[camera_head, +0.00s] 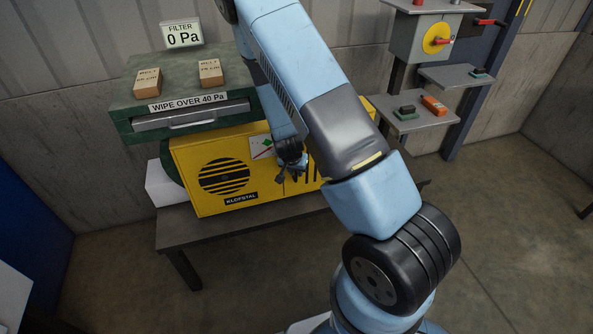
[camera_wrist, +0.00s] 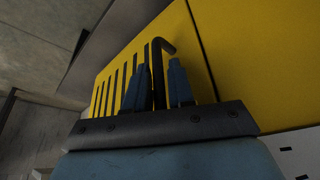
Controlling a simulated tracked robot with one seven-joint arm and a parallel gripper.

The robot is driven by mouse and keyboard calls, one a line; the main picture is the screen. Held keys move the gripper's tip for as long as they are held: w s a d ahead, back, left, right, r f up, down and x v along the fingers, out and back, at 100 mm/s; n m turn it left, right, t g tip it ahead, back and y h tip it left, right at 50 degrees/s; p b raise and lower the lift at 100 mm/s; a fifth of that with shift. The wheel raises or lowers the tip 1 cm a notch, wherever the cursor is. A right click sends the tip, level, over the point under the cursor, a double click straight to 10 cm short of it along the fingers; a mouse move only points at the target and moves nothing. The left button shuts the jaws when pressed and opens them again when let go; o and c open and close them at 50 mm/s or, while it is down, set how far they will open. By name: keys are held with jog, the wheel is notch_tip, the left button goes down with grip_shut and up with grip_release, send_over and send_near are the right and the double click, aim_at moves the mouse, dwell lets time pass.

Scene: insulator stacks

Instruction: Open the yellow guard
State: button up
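The yellow guard (camera_head: 212,178) is the front of a yellow machine housing on a dark table, with a round black grille and a label reading KLOFSTAL. It looks closed; part of its right side is hidden behind my arm. In the wrist view the yellow panel (camera_wrist: 220,50) fills the upper right, with black slots beside a seam. A black hooked bar, likely a handle (camera_wrist: 158,62), stands between the two blue fingers of my gripper (camera_wrist: 164,80). In the head view my gripper (camera_head: 291,172) is at the panel's front. Whether the fingers press on the bar is unclear.
A green filter drawer (camera_head: 190,118) labelled WIPE OVER 40 Pa sits above the housing, with two brown blocks (camera_head: 210,73) on top. A grey switch box (camera_head: 420,38) and small shelves (camera_head: 418,120) stand at the right. The floor in front (camera_head: 520,200) is clear.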

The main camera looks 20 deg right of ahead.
grip_shut()
dwell(0.3)
jog(key=shift+d, duration=0.15)
jog(key=shift+s, duration=0.1)
